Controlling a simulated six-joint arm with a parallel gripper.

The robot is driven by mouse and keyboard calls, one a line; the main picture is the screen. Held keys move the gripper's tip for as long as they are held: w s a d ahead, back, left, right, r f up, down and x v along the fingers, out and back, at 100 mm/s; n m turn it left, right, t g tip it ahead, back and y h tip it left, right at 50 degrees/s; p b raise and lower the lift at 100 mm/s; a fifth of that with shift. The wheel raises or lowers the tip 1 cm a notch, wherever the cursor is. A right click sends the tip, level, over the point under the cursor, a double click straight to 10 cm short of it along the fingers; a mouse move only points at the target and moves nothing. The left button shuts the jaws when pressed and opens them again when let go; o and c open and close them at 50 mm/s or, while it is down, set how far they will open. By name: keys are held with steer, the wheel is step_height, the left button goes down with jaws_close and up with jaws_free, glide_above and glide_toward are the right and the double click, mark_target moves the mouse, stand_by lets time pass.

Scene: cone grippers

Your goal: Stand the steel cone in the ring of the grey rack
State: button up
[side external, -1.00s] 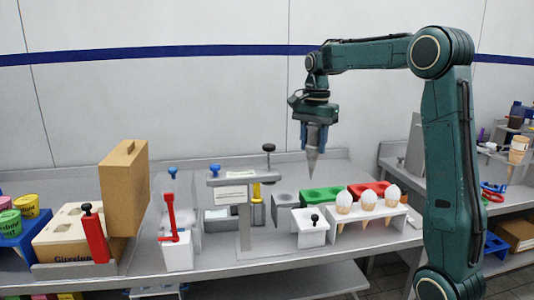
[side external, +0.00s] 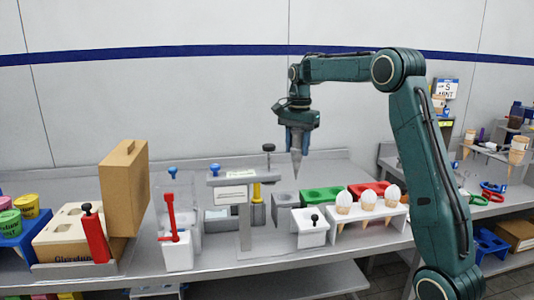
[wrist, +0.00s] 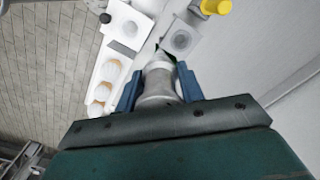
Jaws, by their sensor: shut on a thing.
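My gripper (side external: 297,142) is shut on the steel cone (side external: 297,162), which hangs point down above the bench. The wrist view shows my gripper (wrist: 158,88) with its blue fingers on either side of the cone (wrist: 158,75). The grey rack (side external: 284,212) stands on the bench left of the green rack. Its round ring (wrist: 181,39) shows from above in the wrist view, ahead of the cone and a little to the right. The cone's tip is above and apart from the racks, near the border of the grey and green ones in the side view.
The green rack (side external: 322,194) and red rack (side external: 376,187) stand right of the grey one. A white rack (side external: 338,243) holding ice cream cones is in front. A white box with a black knob (side external: 314,218) and a grey post stand (side external: 245,225) are close by.

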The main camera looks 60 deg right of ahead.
steer(key=w+d+f, duration=0.2)
steer(key=w+f, duration=0.1)
steer(key=w, duration=0.2)
steer(key=shift+d+f, duration=0.15)
steer(key=shift+f, duration=0.2)
steer(key=shift+f, duration=0.15)
step_height(320, 180, down, 9)
stand_by(1.0)
steer(key=shift+f, duration=1.75)
stand_by(1.1)
steer(key=o, duration=1.3)
steer(key=shift+c, duration=0.2)
step_height(320, 180, up, 14)
